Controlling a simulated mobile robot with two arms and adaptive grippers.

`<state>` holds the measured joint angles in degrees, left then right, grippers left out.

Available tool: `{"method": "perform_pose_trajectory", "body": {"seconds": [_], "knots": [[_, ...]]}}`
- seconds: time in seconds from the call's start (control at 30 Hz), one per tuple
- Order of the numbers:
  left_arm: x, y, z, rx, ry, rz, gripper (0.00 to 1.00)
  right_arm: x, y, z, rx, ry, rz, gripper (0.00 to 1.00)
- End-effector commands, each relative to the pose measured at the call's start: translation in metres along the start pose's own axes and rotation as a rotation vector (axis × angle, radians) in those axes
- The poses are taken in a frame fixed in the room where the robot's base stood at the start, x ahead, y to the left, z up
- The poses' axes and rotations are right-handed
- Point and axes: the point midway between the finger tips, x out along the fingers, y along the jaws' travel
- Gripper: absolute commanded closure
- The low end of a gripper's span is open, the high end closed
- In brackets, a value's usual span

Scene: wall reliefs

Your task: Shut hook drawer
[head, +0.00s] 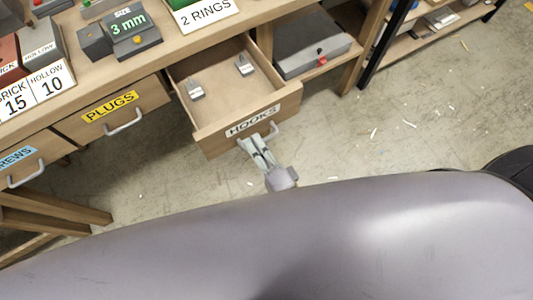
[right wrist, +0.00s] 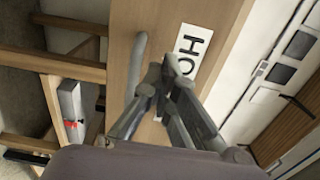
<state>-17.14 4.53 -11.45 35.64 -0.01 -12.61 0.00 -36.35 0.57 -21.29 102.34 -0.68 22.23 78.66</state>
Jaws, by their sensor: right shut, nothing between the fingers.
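The wooden hooks drawer (head: 288,99) stands pulled out from the bench, with its "HOOKS" label on the front and two small grey hook pieces (head: 196,91) inside. Its grey bar handle (head: 272,130) is on the front face. My right gripper (head: 252,144) is shut and empty, at the drawer front just below the label and left of the handle. In the right wrist view the closed fingertips (right wrist: 162,75) are at the drawer front (right wrist: 205,35), beside the handle (right wrist: 137,65) and over part of the label. I cannot tell if they touch. My left gripper is not in view.
The plugs drawer (head: 150,92) and the screws drawer (head: 45,150) are shut to the left. A grey case (head: 312,57) sits on a shelf right of the open drawer. Blocks and signs stand on the bench top. The floor (head: 400,130) has small scraps.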

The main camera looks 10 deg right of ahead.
Motion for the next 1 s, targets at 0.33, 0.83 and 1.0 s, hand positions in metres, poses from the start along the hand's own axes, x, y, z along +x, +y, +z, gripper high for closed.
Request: {"method": "perform_pose_trajectory", "body": {"seconds": [0.33,0.83,1.0], "knots": [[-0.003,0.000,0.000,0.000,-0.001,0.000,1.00,0.021,0.000,0.000,0.000,0.000,0.001,1.00],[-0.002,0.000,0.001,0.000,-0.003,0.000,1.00,0.034,0.000,0.000,0.000,0.000,-0.001,1.00],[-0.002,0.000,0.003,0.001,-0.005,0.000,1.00,0.060,-0.001,0.000,0.000,0.000,-0.003,1.00]]}}
